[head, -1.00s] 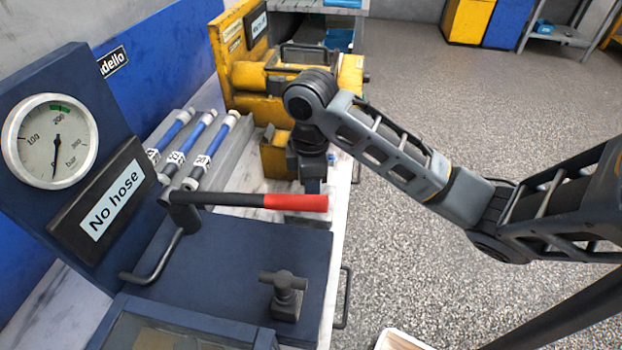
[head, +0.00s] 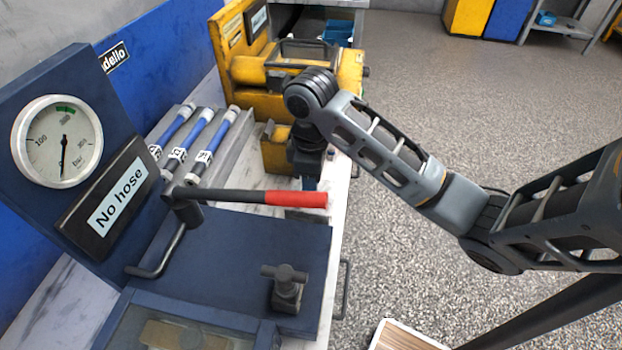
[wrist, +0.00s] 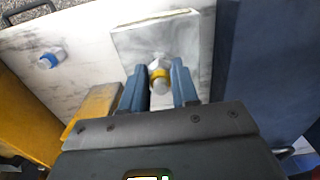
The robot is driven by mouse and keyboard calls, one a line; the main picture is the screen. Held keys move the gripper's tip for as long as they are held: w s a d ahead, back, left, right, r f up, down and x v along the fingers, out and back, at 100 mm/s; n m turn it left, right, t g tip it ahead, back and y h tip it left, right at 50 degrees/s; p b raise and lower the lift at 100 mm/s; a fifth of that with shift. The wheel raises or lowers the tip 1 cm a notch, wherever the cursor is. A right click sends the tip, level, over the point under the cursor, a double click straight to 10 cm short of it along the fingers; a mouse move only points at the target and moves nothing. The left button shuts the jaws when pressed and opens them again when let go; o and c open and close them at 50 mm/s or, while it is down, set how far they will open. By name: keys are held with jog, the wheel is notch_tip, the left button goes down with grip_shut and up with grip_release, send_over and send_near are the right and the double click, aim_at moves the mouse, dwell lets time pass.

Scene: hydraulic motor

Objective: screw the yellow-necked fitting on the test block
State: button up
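In the wrist view, the yellow-necked fitting (wrist: 160,76), pale with a yellow ring, is between the two blue fingers of my gripper (wrist: 160,84). The pale grey test block (wrist: 190,35) lies just beyond the fitting, with a slot-like mark on top. I cannot tell whether the fitting touches the block or is seated in it. In the head view, my gripper (head: 311,184) points down behind the red handle, and the fitting is hidden.
A blue-necked fitting (wrist: 52,59) lies on the pale bench. The blue test stand with its gauge (head: 63,142), "No hose" sign (head: 116,200) and red-handled lever (head: 296,199) is in front.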

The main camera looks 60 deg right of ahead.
jog(key=o, duration=0.3)
jog(key=shift+f+n+b, duration=0.2)
jog(key=shift+n+b, duration=0.5)
jog(key=shift+n, duration=0.3)
jog(key=n+b, duration=0.2)
jog(key=n, duration=0.1)
jog(key=shift+f+n, duration=0.1)
jog(key=shift+n, duration=0.2)
jog(key=n+b, duration=0.2)
jog(key=n, duration=0.1)
jog(key=shift+a+r+n, duration=0.1)
jog(key=shift+r+n, duration=0.25)
jog(key=shift+n, duration=0.55)
